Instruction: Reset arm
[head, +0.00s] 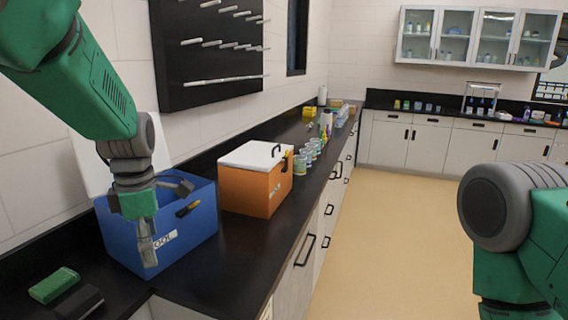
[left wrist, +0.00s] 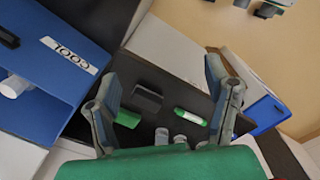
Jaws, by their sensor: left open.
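My left arm comes in from the upper left in the head view. Its gripper (head: 147,248) points down in front of the blue box (head: 190,226); I cannot tell whether it touches the box. In the left wrist view the fingers of the left gripper (left wrist: 162,72) are spread apart with nothing held between them. Beyond them on the dark counter lie a black block (left wrist: 147,97), a green block (left wrist: 127,118) and a green and white tube (left wrist: 190,117). My right arm shows at the right edge of the head view; its gripper is out of frame.
An orange box (head: 252,190) with a white lid stands beside the blue box. Several small jars (head: 300,163) line the counter (head: 250,248) behind it. The green block (head: 54,285) and black block (head: 79,302) lie at the near left. The floor (head: 400,220) is clear.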

